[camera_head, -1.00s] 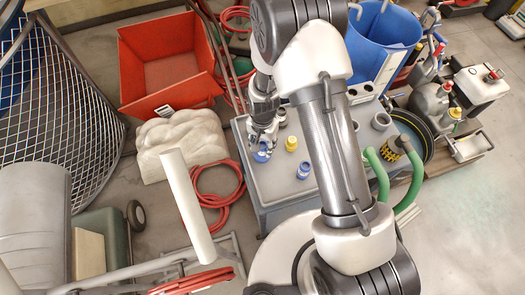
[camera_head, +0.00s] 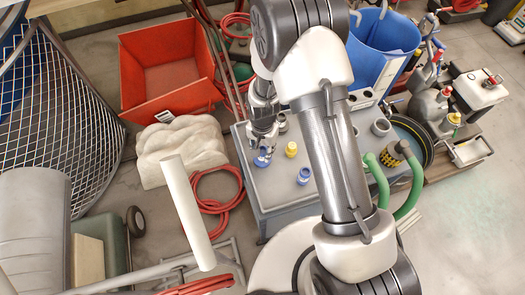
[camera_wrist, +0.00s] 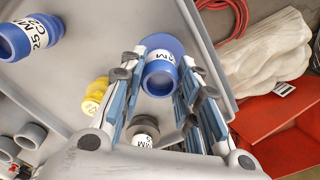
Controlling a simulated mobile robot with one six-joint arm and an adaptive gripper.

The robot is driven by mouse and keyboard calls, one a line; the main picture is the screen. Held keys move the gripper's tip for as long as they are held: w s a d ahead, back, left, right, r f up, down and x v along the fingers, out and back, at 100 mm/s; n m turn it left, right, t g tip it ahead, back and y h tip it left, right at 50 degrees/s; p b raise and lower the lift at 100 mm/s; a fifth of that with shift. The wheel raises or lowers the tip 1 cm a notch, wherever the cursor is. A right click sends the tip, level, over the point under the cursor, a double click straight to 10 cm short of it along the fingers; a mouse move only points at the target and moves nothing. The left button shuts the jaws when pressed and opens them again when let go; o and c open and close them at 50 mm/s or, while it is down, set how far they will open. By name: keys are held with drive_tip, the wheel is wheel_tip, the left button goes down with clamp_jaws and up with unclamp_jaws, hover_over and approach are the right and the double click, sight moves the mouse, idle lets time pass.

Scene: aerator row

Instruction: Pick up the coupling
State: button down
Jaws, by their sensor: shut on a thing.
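My gripper (camera_wrist: 158,85) is shut on a blue coupling (camera_wrist: 160,76) with a white label; its fingers sit on either side of it. In the head view my gripper (camera_head: 263,146) points down over the grey tray top (camera_head: 274,185), with the held coupling (camera_head: 262,160) at its tips near the tray's left edge. I cannot tell whether the coupling still touches the tray. A second blue coupling (camera_head: 304,176) stands apart on the tray; it also shows in the wrist view (camera_wrist: 28,38). A yellow coupling (camera_head: 291,149) stands between them, partly behind a finger in the wrist view (camera_wrist: 96,94).
Grey couplings (camera_wrist: 144,130) stand nearby on the tray. Left of it lie a red hose (camera_head: 217,205), a pale stone-like block (camera_head: 180,150) and a red crate (camera_head: 165,75). A blue bin (camera_head: 383,45) and green hose (camera_head: 378,180) are at the right.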

wheel_tip(320, 180, up, 19)
drive_tip(key=p, duration=0.4)
drive_tip(key=d+f+n+b, duration=0.1)
drive_tip(key=d+n+b, duration=0.3)
drive_tip(key=d, duration=0.8)
drive_tip(key=shift+d+n, duration=0.35)
drive_tip(key=shift+n, duration=0.55)
